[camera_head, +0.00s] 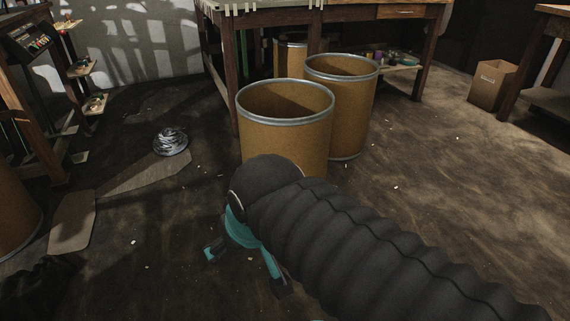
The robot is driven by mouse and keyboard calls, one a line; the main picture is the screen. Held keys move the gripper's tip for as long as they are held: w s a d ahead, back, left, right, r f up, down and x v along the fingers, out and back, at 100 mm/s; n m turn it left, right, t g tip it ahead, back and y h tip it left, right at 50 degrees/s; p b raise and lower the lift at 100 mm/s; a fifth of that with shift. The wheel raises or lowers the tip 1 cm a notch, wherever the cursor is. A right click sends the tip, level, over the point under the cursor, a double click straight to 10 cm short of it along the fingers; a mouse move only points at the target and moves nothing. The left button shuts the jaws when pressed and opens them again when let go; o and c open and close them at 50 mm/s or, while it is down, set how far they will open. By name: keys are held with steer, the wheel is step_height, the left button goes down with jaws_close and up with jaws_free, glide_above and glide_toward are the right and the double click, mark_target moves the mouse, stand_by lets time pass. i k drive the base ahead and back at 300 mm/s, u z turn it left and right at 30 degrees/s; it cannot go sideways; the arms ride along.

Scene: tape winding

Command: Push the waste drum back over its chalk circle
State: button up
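Several open-topped tan drums with grey metal rims are in view, and I cannot tell which is the waste drum. The nearest drum (286,135) stands upright in the middle, partly hidden by my dark ribbed arm. A second drum (352,112) stands close behind it to the right. A third drum (288,60) is farther back under the bench, and another drum (14,215) is cut off at the left edge. No chalk circle can be made out. My teal gripper (246,271) is in front of the nearest drum, low in the picture, its fingers spread and empty.
A wooden bench (234,90) stands behind the drums. A silvery coil (171,141) lies on the floor at left, near flat brown sheets (72,222). A shelf rack is at far left. A cardboard box (490,88) is at right. The right floor is mostly clear.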

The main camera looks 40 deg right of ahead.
mark_target(291, 119)
steer(key=k, duration=0.5)
steer(key=u, duration=1.15)
steer(key=i, duration=1.1)
steer(key=z, duration=2.25)
